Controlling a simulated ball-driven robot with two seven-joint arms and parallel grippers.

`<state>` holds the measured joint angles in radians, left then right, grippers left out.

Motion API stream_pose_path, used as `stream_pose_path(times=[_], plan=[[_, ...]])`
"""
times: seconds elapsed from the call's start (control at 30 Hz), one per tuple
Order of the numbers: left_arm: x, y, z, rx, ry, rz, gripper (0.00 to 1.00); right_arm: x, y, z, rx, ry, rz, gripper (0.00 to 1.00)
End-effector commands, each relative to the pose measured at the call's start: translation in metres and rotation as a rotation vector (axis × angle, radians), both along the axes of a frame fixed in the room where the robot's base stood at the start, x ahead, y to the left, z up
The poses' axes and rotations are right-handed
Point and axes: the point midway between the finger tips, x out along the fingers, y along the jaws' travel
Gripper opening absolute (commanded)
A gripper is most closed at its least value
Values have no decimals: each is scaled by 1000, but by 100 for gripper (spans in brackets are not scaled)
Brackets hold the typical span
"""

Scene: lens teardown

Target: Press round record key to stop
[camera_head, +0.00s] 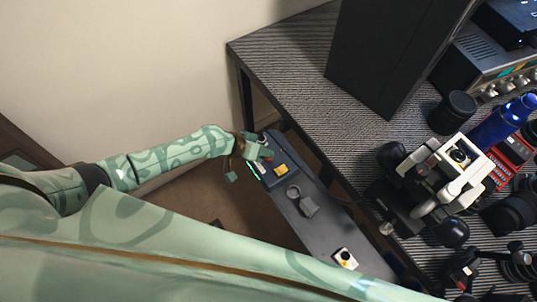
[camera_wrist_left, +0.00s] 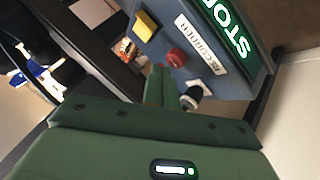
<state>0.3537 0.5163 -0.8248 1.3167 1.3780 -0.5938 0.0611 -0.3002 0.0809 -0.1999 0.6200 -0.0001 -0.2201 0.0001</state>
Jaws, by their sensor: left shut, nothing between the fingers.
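The recorder panel (camera_wrist_left: 205,22) is a blue-grey box with a white "RECORDER" label and a green lit "STOP" sign (camera_wrist_left: 232,25). A round red key (camera_wrist_left: 175,58) sits on it, with a yellow key (camera_wrist_left: 146,25) and a black and white round part (camera_wrist_left: 191,97) nearby. In the head view the panel (camera_head: 273,150) lies at the end of a low dark shelf, beside the desk. My left gripper (camera_head: 262,152) is at the panel; its green fingers (camera_wrist_left: 168,85) are shut and empty, tips close to the red key. I cannot tell whether they touch it. My right gripper is not visible.
The striped desk (camera_head: 290,55) edge runs close alongside. A tall black box (camera_head: 385,50), a white device (camera_head: 450,180) and several lenses crowd the desk.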

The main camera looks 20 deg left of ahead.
Motion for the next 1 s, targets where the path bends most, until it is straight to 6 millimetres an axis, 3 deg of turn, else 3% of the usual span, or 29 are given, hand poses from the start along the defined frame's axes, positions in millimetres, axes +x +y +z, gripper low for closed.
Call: stream_pose_path(times=[0.1, 0.47, 1.0], plan=[[0, 0, 9, 0, -1, 0, 0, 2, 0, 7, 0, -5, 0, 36], [0, 0, 10, 0, 0, 0, 0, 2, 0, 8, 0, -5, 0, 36], [0, 0, 69, 0, -3, 0, 0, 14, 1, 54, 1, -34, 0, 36]])
